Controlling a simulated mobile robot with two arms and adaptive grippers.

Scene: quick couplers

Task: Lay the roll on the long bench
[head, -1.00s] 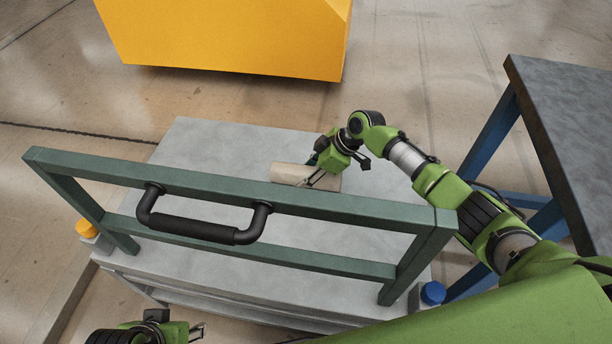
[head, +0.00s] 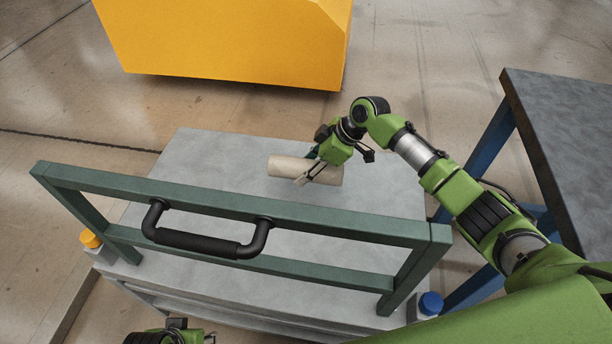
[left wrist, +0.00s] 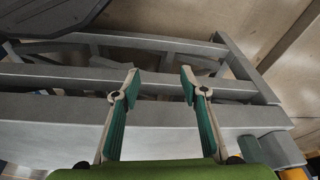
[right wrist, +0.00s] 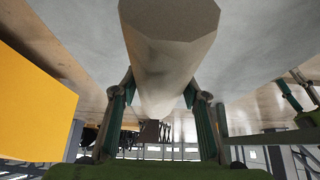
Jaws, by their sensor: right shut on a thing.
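A pale beige roll (head: 287,166), a faceted cylinder, is over the grey trolley top (head: 215,160). My right gripper (head: 312,166) is shut on the roll around its middle. In the right wrist view the roll (right wrist: 170,50) runs between the two fingers, with a grey surface close by. I cannot tell for sure how far it is above the top. A bench (head: 570,130) with a dark grey top and blue legs stands at the right. My left gripper (head: 180,337) is at the bottom edge of the head view. In the left wrist view its fingers (left wrist: 160,85) are apart and empty, near grey rails.
A green frame (head: 330,207) with a black handle (head: 200,243) stands across the trolley's near side. A yellow block (head: 230,40) is on the floor behind. Yellow (head: 90,239) and blue (head: 430,303) caps sit at the trolley's near corners. Floor shows between trolley and bench.

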